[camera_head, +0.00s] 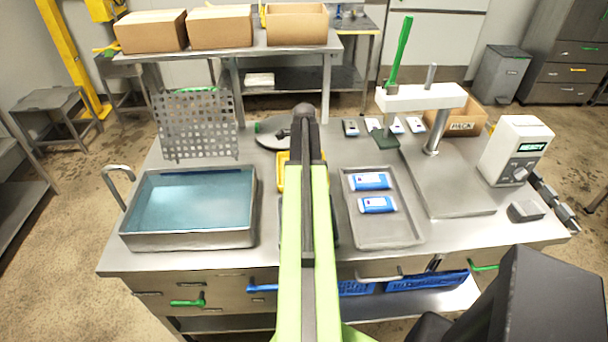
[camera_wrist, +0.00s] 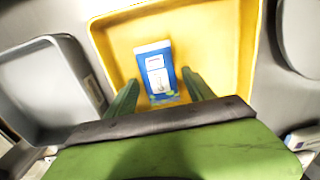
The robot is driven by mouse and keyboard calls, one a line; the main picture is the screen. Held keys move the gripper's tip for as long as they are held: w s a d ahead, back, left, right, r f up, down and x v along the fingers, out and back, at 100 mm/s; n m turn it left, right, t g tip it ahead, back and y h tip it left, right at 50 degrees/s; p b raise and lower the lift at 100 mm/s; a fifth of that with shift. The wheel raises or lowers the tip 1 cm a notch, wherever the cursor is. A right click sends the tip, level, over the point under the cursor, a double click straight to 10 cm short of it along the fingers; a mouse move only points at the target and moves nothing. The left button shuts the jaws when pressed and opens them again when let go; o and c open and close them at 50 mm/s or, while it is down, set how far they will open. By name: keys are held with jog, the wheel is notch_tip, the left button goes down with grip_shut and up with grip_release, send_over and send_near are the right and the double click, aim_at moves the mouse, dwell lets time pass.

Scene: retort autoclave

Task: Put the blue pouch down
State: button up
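A blue pouch (camera_wrist: 147,52) with a white label lies over the floor of a yellow tray (camera_wrist: 222,45) in the wrist view. My gripper (camera_wrist: 160,77) has its two green fingers on either side of the pouch's lower part. A narrow strip of yellow shows between each finger and the pouch, so the fingers look open and apart from it. In the head view my arm hides the pouch and most of the yellow tray (camera_head: 281,178). The gripper's fingers are hidden there too.
A metal tray (camera_head: 405,232) with two blue-and-white pouches (camera_head: 371,181) lies right of my arm. A water-filled basin (camera_head: 190,241) stands left, with a perforated plate (camera_head: 197,125) behind it. A press (camera_head: 432,140) and a white box with a display (camera_head: 514,150) stand at the right.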

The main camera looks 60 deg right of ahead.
dwell(0.3)
notch_tip(320, 180, up, 12)
jog(key=p, duration=1.2)
jog(key=shift+r, duration=0.2)
